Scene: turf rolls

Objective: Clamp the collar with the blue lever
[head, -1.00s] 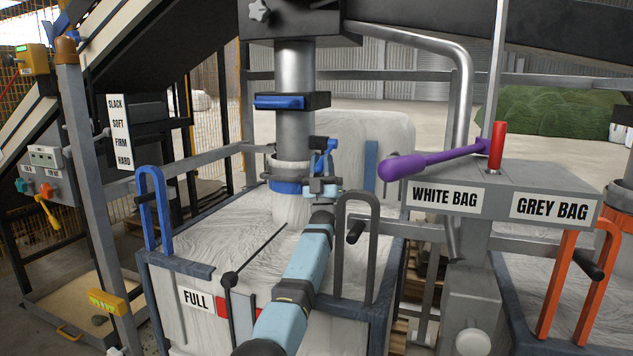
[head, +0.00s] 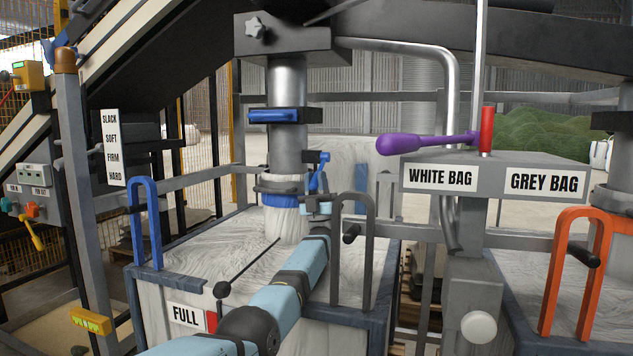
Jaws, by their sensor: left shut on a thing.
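The collar (head: 284,186) is a dark grey band around the white bag neck, at the lower end of the steel spout (head: 287,145) in the head view. The blue lever (head: 319,172) stands nearly upright at the collar's right side. My left gripper (head: 317,208) is at the lever's lower part, right of the neck, and is shut on it. The wrist hides part of the grip, and the contact is too small to see clearly. A blue band (head: 280,200) circles the neck just below the collar. My right gripper is out of view.
A blue-handled slide (head: 274,116) sits higher on the spout. A grey hoop (head: 352,235) stands close right of my left arm, a blue hoop (head: 146,220) at left. A purple lever (head: 425,143) sits above the bag signs. A thin black rod (head: 248,266) rises near my forearm.

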